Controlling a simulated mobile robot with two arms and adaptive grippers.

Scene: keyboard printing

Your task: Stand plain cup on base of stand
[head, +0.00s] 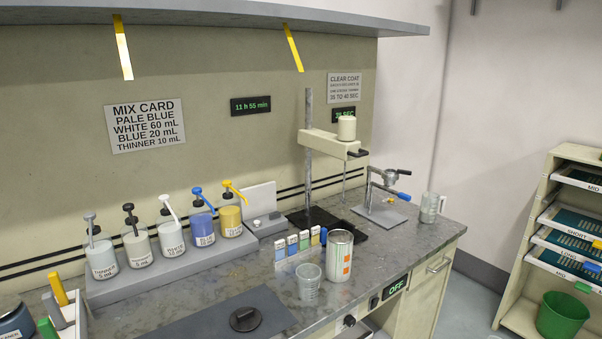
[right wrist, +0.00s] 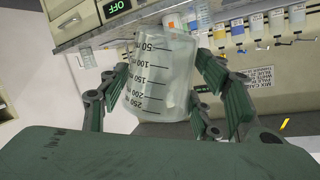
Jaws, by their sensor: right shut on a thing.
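My right gripper (right wrist: 165,95) is shut on a clear cup (right wrist: 155,80) with black mL marks, its fingers on both sides of it. The right wrist picture is upside down to the room, and the bench lies beyond the cup. Neither gripper shows in the head view. There, a similar translucent cup (head: 309,282) stands on the bench next to a metal can (head: 340,256) with orange marks. The tall stand has a grey rod (head: 308,150), a cream mixer head (head: 335,145) and a dark base (head: 310,217) at the back; the part of the base that shows holds no cup.
Several pump bottles (head: 171,238) stand on a grey riser (head: 110,291) at the left. Colour chips (head: 293,245) stand before the base. A plate with a clamp (head: 380,213) and a metal mug (head: 431,207) are to the right. A dark mat (head: 215,318) lies at the front.

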